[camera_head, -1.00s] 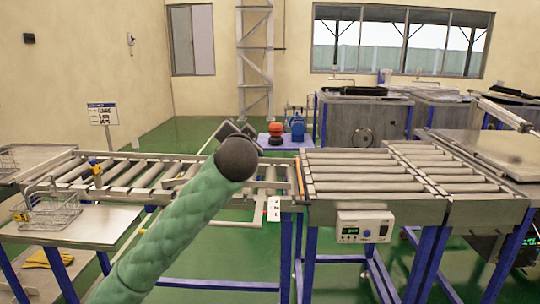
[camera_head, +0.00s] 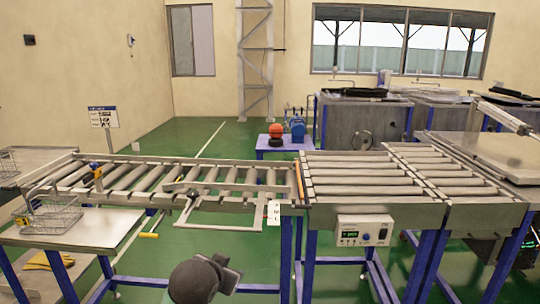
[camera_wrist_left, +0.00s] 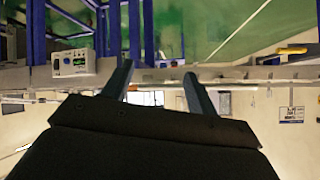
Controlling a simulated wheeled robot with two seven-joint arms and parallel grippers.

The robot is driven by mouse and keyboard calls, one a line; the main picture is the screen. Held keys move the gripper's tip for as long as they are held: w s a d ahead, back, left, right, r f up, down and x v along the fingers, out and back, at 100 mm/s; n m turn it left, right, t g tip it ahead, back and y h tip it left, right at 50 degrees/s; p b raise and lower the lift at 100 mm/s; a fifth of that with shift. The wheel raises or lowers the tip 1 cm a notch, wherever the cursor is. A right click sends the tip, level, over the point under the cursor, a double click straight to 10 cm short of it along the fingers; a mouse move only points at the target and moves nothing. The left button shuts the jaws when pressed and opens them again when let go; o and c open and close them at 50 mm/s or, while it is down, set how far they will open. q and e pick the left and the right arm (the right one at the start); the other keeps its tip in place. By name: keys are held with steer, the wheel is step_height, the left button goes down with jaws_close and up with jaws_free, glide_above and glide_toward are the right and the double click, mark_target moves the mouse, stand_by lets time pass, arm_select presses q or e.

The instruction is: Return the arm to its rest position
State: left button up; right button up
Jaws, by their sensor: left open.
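My left arm shows low in the head view as a dark round wrist with the grey left gripper (camera_head: 228,272) at the bottom edge, left of centre. It is in front of and below the roller conveyor, over the green floor, and apart from it in the picture. In the left wrist view the two fingers of the gripper (camera_wrist_left: 156,75) stand apart with nothing between them. Most of the left arm is out of the head view. My right gripper is not in view.
The left roller conveyor (camera_head: 130,178) meets a right roller table (camera_head: 360,172) with a control box (camera_head: 364,230). A steel side table (camera_head: 85,228) holds a wire basket (camera_head: 52,215). Green floor (camera_head: 200,235) shows below the conveyor.

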arm_select(q)
steer(key=s+a+f+n+g+p, duration=0.1)
steer(key=s+f+g, duration=0.3)
steer(key=s+f, duration=1)
steer(key=s+a+f+n+g, duration=0.1)
steer(key=s+f+g, duration=0.3)
steer(key=s+f, duration=1.1)
steer(key=s, duration=0.4)
steer(key=shift+s+a+f+n+p, duration=0.3)
steer(key=shift+s+a+n+p, duration=0.1)
